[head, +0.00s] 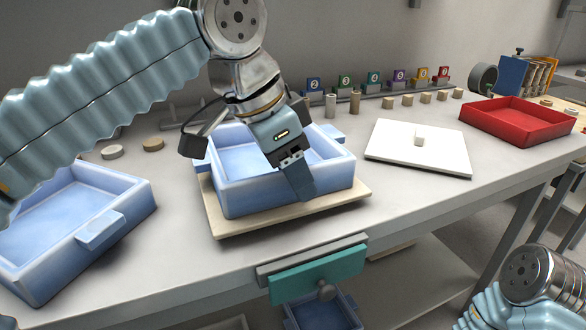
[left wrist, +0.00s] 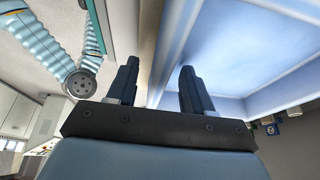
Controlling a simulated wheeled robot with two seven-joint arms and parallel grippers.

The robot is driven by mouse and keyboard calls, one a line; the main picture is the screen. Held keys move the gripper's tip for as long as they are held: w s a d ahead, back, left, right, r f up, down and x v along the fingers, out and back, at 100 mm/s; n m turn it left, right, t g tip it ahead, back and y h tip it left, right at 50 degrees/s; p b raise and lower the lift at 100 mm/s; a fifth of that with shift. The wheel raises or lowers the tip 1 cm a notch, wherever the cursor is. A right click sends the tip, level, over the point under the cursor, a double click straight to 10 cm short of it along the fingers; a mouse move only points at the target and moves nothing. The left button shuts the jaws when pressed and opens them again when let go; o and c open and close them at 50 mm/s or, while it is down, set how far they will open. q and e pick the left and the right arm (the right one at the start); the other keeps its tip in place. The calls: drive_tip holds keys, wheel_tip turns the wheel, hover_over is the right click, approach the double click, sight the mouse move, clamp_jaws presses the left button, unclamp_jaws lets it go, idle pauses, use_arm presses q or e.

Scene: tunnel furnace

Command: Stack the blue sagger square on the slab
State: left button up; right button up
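A light blue sagger (head: 235,192) rests on the beige slab (head: 228,227) on the bench. Its sides run roughly along the slab's edges, and slab shows at the left, front and right. Its far side is partly hidden by my left arm. My left gripper (head: 300,185) points down at the sagger's front wall. In the left wrist view, the gripper's two fingers (left wrist: 158,88) stand apart near the sagger's wall (left wrist: 178,45), with a gap between them. Whether either finger touches the wall is unclear. My right gripper is out of view; only part of the right arm shows at bottom right.
Another blue sagger (head: 125,190) stands on the bench at left. A white plate with a knob (head: 400,155) and a red tray (head: 500,132) lie to the right. Small posts and numbered tags (head: 375,78) line the back. A teal drawer front (head: 315,275) is below the front edge.

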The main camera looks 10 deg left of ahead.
use_arm(q)
drive_tip(key=shift+f, duration=0.1)
drive_tip(key=p+v, duration=0.3)
drive_tip(key=v, duration=1.1)
drive_tip(key=shift+p, duration=0.4)
